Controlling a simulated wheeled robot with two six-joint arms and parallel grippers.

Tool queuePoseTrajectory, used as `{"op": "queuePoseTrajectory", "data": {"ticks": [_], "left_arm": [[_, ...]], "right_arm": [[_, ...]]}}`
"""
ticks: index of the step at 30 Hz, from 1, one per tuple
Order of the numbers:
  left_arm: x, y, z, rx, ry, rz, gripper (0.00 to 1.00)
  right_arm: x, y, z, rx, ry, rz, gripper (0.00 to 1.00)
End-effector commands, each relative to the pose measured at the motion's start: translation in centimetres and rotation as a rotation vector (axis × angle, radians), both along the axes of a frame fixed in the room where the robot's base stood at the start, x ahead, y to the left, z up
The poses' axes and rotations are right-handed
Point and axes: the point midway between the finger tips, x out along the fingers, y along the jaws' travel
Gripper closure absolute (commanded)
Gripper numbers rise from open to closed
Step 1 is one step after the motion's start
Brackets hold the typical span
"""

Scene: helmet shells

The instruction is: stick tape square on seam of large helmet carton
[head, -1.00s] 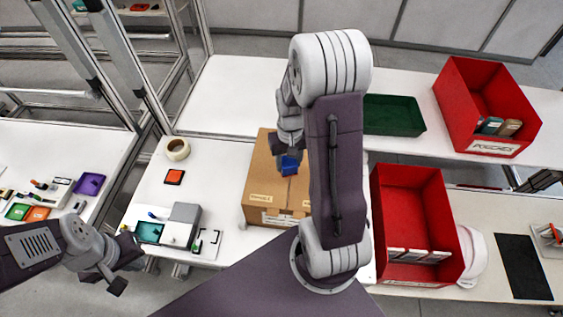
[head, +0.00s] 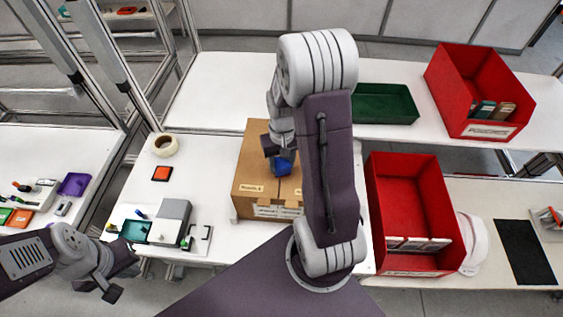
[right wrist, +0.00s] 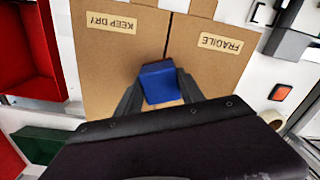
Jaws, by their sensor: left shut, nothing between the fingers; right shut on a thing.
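The large brown helmet carton (head: 251,170) stands closed on the white table, with its top seam running lengthwise. In the right wrist view the carton (right wrist: 110,58) has "KEEP DRY" and "FRAGILE" labels on either side of the dark seam (right wrist: 167,45). My right gripper (head: 281,158) is shut on a blue piece (head: 283,168), apparently the tape square. In the right wrist view the blue piece (right wrist: 159,82) sits between the fingertips, in line with the seam. I cannot tell whether it touches the carton. My left gripper (head: 111,292) is shut and empty at lower left, away from the carton.
A tape roll (head: 164,145), an orange-red pad (head: 161,174) and a grey box device (head: 170,222) lie left of the carton. A red bin (head: 410,262) stands right of it. A green tray (head: 385,118) and another red bin (head: 490,131) stand behind.

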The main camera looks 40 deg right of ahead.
Motion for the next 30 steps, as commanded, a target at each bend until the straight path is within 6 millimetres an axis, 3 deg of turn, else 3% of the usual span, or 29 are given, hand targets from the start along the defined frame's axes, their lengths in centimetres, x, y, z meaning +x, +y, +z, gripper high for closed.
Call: {"op": "queuePoseTrajectory", "data": {"ticks": [30], "left_arm": [[0.01, 0.0, -0.52, 0.0, 0.0, 0.0, 1.0]], "right_arm": [[0.01, 0.0, -0.7, 0.0, 0.0, 0.0, 0.87]]}}
